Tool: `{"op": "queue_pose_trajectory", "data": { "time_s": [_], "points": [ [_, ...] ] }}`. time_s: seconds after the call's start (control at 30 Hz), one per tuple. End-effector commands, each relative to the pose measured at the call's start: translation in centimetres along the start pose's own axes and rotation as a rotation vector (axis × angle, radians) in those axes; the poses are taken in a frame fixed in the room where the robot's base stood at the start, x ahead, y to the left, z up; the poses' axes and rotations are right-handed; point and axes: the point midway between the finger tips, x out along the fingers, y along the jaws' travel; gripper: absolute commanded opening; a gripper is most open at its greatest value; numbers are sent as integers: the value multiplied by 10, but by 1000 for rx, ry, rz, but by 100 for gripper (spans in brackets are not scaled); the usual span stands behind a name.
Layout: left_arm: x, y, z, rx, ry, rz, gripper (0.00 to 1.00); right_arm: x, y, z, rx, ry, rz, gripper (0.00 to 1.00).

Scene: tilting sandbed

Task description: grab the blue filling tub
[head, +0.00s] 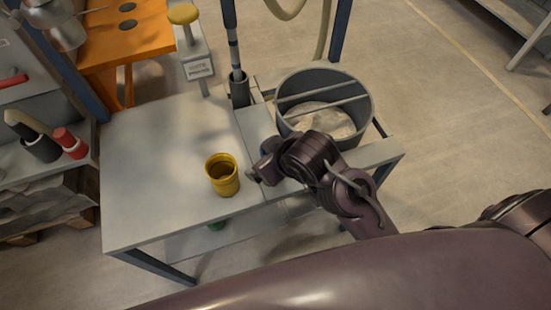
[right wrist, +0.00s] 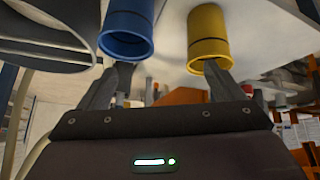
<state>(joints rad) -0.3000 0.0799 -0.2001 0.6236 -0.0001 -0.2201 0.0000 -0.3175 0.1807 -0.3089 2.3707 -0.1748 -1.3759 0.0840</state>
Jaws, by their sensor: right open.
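The blue filling tub (right wrist: 127,32) shows in the right wrist view at the upper left, beside the yellow tub (right wrist: 208,35). In the head view my right gripper (head: 258,170) covers nearly all of the blue tub; only a small bluish patch shows at its edge. My right gripper (right wrist: 168,68) is open and empty. In the wrist view one fingertip is near the blue tub and the other near the yellow tub; whether they touch I cannot tell. The yellow tub (head: 222,176) stands upright on the grey table, left of the gripper. My left gripper is not in view.
The grey table (head: 150,160) is clear on its left side. A large round grey sand container (head: 365,95) with crossbars stands behind my right gripper. A dark post (head: 238,88) rises at the table's back. An orange table (head: 140,35) is at the back left.

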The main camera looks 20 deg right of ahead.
Motion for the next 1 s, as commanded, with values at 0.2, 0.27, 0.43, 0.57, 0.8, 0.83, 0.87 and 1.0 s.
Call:
{"op": "queue_pose_trajectory", "data": {
  "time_s": [0.2, 0.27, 0.43, 0.57, 0.8, 0.83, 0.87, 1.0],
  "points": [
    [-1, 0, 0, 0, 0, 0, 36, -14, -60, -92, -279, 278, -76, 88],
    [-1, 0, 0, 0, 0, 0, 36, -18, -83, -114, -379, 357, -107, 88],
    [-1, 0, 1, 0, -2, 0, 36, -29, -161, -149, -740, 549, -234, 88],
    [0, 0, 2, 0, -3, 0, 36, -23, -202, -136, -1037, 587, -351, 88],
    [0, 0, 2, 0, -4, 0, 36, 23, -170, -75, -1472, 334, -520, 88],
    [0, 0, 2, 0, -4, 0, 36, 29, -156, -68, -1505, 276, -534, 88],
    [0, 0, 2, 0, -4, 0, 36, 33, -139, -62, -1533, 215, -545, 88],
    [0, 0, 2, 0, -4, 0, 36, 41, -56, -42, -1575, -73, -568, 88]
  ]
}}
